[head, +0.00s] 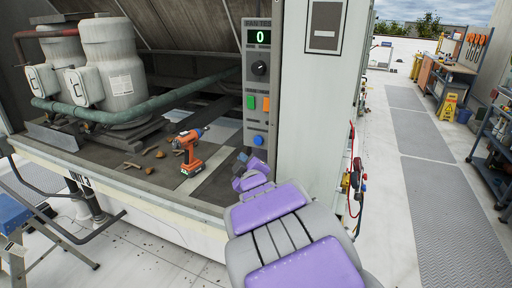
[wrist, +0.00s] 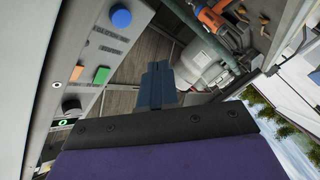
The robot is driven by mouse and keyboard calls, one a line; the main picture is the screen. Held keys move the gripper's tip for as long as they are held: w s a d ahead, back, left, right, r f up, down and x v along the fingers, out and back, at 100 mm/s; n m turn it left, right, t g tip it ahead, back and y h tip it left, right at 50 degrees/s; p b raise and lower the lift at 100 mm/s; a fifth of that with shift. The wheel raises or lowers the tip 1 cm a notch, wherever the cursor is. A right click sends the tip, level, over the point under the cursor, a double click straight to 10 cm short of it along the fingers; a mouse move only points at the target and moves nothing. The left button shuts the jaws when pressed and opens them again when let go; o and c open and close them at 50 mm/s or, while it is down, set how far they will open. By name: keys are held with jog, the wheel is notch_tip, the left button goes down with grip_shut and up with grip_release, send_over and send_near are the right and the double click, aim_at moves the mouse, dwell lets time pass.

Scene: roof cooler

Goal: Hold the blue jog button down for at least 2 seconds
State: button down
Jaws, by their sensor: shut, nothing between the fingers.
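The blue jog button (head: 259,140) is a round button at the bottom of the grey control panel (head: 257,104), below the green and orange buttons. It also shows in the wrist view (wrist: 121,18) at the upper left, clear of the fingers. My gripper (head: 242,157) is just below and left of the blue button in the head view. In the wrist view my gripper (wrist: 159,82) has its dark fingers together and empty. No contact with the button shows. The button does not look covered in either view.
The panel has a display (head: 259,37) reading 0 and a black knob (head: 259,68). An orange drill (head: 190,150) and loose debris lie on the unit floor to the left. Green pipe (head: 150,110) and white compressors (head: 108,65) stand behind. A pale cabinet wall (head: 318,120) is right of the panel.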

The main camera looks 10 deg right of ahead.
aim_at(258, 140)
jog(key=w+d+p, duration=0.4)
jog(key=w, duration=0.3)
jog(key=shift+d, duration=0.25)
dwell(1.6)
jog(key=shift+w+a, duration=0.1)
jog(key=shift+a, duration=0.15)
jog(key=shift+d, duration=0.2)
dwell(0.3)
